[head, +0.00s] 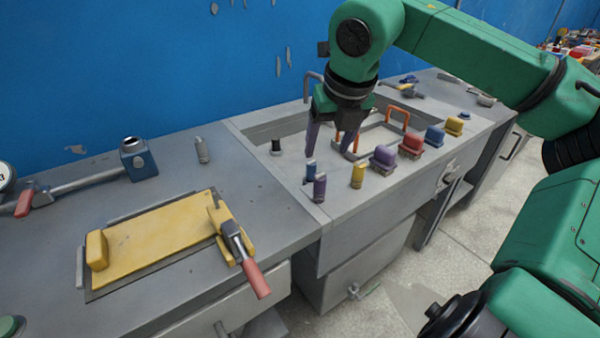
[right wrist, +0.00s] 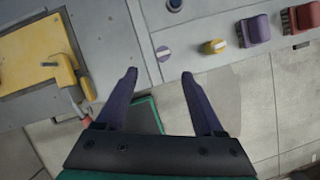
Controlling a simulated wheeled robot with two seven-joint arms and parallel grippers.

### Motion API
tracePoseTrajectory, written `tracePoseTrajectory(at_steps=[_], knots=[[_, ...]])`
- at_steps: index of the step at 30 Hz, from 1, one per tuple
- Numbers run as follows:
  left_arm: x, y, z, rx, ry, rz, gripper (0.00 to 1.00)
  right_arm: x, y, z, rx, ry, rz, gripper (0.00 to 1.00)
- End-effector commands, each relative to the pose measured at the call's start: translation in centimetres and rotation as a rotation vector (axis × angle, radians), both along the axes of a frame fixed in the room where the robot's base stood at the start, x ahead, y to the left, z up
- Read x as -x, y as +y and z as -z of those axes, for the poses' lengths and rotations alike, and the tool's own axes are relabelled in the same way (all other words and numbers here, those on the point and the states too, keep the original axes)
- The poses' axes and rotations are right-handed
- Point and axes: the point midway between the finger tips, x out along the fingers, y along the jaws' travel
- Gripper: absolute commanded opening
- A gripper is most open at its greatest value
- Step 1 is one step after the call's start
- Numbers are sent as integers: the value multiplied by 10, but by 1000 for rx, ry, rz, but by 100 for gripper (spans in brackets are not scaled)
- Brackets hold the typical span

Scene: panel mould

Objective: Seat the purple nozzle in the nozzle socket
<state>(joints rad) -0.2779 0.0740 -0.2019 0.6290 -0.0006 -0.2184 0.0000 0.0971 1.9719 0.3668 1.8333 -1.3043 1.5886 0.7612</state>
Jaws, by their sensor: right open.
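The purple nozzle (head: 319,187) stands upright on the grey bench near its front edge, beside a blue nozzle (head: 310,171) and left of a yellow nozzle (head: 358,175). My right gripper (head: 331,157) points down, open and empty, above and behind the nozzles. Its two purple fingers also show in the right wrist view (right wrist: 159,77), apart from the nozzle. I cannot tell which fitting is the nozzle socket. My left gripper is not in view.
A yellow panel (head: 160,240) with a red-handled clamp (head: 246,262) lies at left. A purple block (head: 383,159) and a red block (head: 411,145) stand right of the nozzles. A black post (head: 276,147) and a grey cylinder (head: 202,150) stand behind. Bench between panel and nozzles is clear.

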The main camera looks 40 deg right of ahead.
Motion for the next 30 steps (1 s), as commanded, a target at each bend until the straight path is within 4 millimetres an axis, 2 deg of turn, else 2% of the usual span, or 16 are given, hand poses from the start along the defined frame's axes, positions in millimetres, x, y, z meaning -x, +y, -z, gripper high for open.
tracePoseTrajectory(at_steps=[4, 9, 13, 17, 21, 24, 29, 30], knots=[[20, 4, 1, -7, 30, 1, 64, -4, -4, 19, 21, 10, 2, 70], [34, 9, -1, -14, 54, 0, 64, -20, -10, 61, 17, 10, 2, 70], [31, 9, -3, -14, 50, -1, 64, -28, -14, 81, 17, 7, 2, 70], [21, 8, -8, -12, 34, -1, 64, -34, -17, 97, 16, 10, 1, 70], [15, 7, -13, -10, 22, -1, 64, -43, -21, 124, 17, 10, 2, 70], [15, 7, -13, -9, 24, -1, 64, -47, -23, 133, 17, 6, 3, 70], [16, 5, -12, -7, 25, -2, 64, -48, -23, 134, 17, 4, 3, 70], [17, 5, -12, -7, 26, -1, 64, -48, -23, 134, 17, 4, 3, 66]])
